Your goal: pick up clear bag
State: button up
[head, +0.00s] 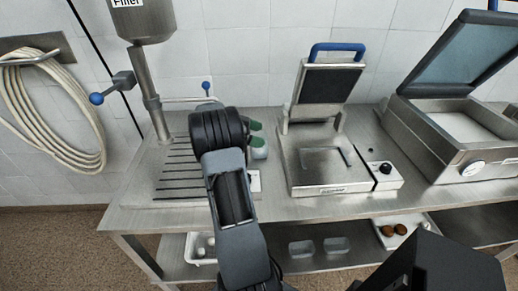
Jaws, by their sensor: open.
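Two pale, see-through rectangular items lie on the lower shelf in the head view, a left one (300,247) and a right one (336,244). They may be clear bags, but I cannot tell bags from shallow containers. No other clear bag can be made out. My arm rises from the bottom centre and ends in a black wrist joint over the left part of the steel table (270,208). My gripper is hidden behind this wrist, so its fingers do not show. The wrist is well above and left of the see-through items.
Green-topped containers (259,152) stand just right of my wrist. A press with a raised lid (327,172) and a large open-lidded machine (455,138) stand to the right. A filler (150,90) rises at the left. Below are a white basket (190,246) and a tray with brown items (401,230).

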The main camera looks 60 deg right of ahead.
jog(key=shift+s+d+f, duration=0.15)
jog(key=shift+s+d, duration=0.05)
jog(key=shift+s, duration=0.15)
jog(key=c, duration=1.3)
jog(key=shift+o, duration=0.2)
